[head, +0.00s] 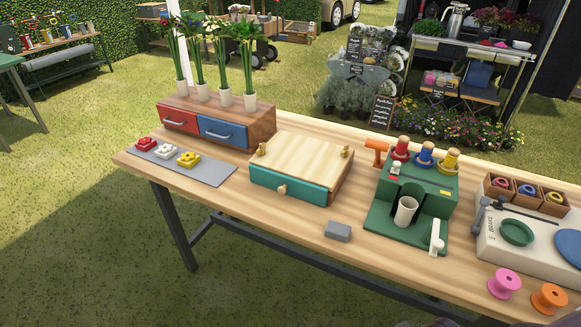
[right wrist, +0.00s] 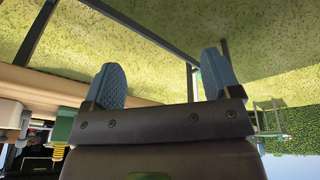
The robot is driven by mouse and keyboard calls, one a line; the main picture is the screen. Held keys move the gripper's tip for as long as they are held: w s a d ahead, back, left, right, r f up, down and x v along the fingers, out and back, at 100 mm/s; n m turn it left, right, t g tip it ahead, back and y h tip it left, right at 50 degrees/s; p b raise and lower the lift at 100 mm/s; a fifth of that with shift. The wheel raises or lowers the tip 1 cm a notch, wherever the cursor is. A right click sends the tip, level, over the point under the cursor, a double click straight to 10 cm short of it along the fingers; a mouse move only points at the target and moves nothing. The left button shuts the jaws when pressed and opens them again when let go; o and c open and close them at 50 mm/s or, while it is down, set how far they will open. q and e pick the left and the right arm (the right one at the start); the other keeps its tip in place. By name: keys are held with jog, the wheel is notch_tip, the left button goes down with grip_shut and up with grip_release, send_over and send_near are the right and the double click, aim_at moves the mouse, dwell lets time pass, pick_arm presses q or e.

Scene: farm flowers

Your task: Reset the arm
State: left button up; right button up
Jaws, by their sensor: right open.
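My right gripper (right wrist: 162,80) shows in the right wrist view with its two blue-grey fingers wide apart and nothing between them. Grass and dark table legs show beyond the fingers. The wooden table (right wrist: 60,85) is at the left of that view, apart from the fingers. The picture there appears upside down. In the head view no gripper fingers show, and my left gripper is in neither view.
The table (head: 275,217) holds a red-and-blue drawer box (head: 262,124), a teal drawer box (head: 290,192), a green machine (head: 380,219), a white device (head: 485,243), a pink spool (head: 504,284) and an orange spool (head: 549,298). A grey block (head: 338,231) lies near the front edge.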

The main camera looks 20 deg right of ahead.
jog(key=w+f+n+t, duration=0.1)
jog(key=w+f+t, duration=0.7)
jog(key=shift+a+y+b, duration=0.15)
jog(key=shift+y+b, duration=0.15)
jog(key=shift+y, duration=0.1)
